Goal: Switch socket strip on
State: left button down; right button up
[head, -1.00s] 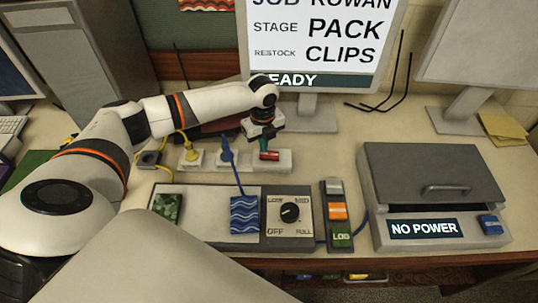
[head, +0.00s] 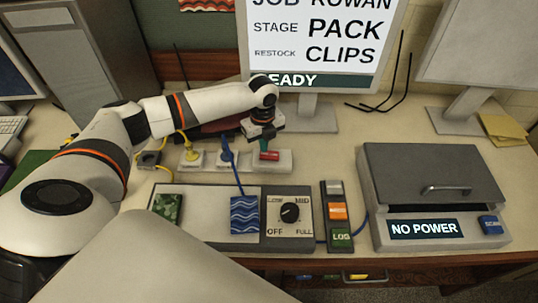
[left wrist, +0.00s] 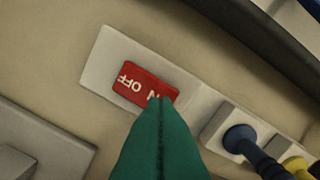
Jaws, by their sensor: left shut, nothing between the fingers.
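The white socket strip (head: 283,163) lies on the desk behind the marbling panel. Its red rocker switch (head: 269,156) is at the strip's right end; in the left wrist view the switch (left wrist: 139,86) shows "OFF" and part of a second word ending in N. My left gripper (head: 262,146) is over the switch with its green fingers pointing down. In the left wrist view the closed fingertips (left wrist: 160,102) overlap the switch's "N" end; whether they touch or press it I cannot tell. My right gripper is not in view.
Blue (head: 226,152) and yellow (head: 190,151) plugs sit in the strip's left part. In front are a panel with a dial (head: 290,212) and a button column (head: 340,238). A grey scanner-like box (head: 432,170) at right reads "NO POWER". A monitor stands behind.

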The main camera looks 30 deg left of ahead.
aim_at(264, 154)
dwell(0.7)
pick_arm(q)
jog(key=shift+f+b, duration=0.45)
jog(key=shift+f, duration=0.55)
dwell(0.3)
notch_tip(264, 154, up, 7)
jog(key=p, duration=0.7)
jog(key=shift+r, duration=0.1)
dwell(0.5)
